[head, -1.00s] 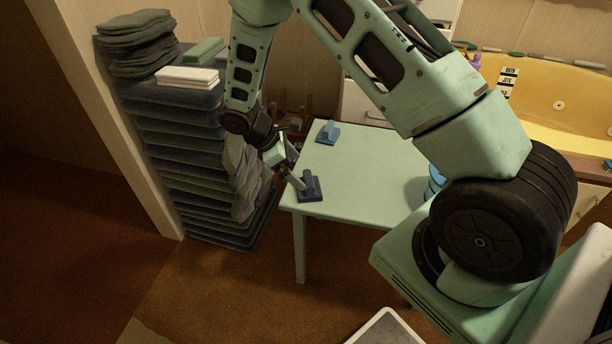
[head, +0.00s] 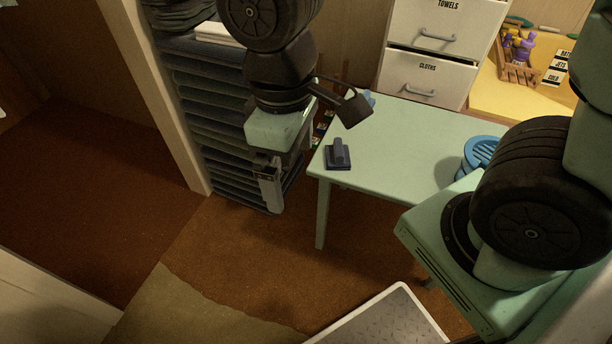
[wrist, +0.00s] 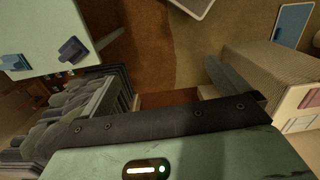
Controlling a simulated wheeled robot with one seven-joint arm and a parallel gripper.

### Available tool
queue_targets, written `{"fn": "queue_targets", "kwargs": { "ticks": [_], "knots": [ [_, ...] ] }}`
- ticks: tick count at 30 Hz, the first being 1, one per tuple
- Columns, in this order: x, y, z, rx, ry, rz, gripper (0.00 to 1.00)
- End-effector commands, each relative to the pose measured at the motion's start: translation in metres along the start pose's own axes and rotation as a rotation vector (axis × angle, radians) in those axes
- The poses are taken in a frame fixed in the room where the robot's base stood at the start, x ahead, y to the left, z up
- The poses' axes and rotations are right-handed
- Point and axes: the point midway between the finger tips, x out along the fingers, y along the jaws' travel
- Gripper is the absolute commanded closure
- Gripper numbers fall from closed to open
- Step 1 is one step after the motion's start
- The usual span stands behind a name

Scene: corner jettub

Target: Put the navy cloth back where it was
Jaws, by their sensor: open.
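The navy cloth (head: 338,157), a dark blue flat piece with a raised upright part, lies on the pale green table (head: 415,135) near its front left corner. It also shows in the wrist view (wrist: 72,50). My gripper (head: 278,188) is open and empty, left of the table and apart from the cloth. In the wrist view its two fingers (wrist: 165,88) stand wide apart with nothing between them. A drawer marked CLOTHS (head: 425,80) sits below one marked TOWELS (head: 440,25), behind the table. A dark gap shows above the CLOTHS front.
A light blue piece (head: 369,97) is partly hidden behind my wrist at the table's back left. A round blue object (head: 480,150) stands at the table's right. Stacked dark towels (head: 195,95) fill the left shelf. A grey tray (head: 385,322) lies on the floor. The table's middle is clear.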

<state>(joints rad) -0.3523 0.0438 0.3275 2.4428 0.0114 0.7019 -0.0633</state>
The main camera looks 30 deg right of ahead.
Motion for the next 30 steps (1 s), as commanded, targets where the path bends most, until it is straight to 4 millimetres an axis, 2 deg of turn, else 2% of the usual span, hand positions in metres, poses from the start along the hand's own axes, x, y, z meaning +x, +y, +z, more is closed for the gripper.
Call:
{"fn": "queue_targets", "kwargs": {
  "ticks": [1, 3, 6, 17, 20, 23, 26, 30],
  "knots": [
    [-0.004, -0.012, 0.011, 0.013, 0.027, -0.001, 0.00],
    [-0.007, -0.023, 0.021, 0.037, 0.051, -0.009, 0.00],
    [-0.008, -0.032, 0.030, 0.055, 0.072, -0.015, 0.00],
    [-0.008, -0.035, 0.033, 0.064, 0.078, -0.017, 0.00],
    [-0.014, -0.035, 0.034, 0.064, 0.078, -0.017, 0.00],
    [-0.028, -0.035, 0.034, 0.064, 0.078, -0.017, 0.00],
    [-0.051, -0.036, 0.035, 0.064, 0.078, -0.017, 0.00],
    [-0.093, -0.037, 0.037, 0.065, 0.078, -0.017, 0.00]
  ]
}}
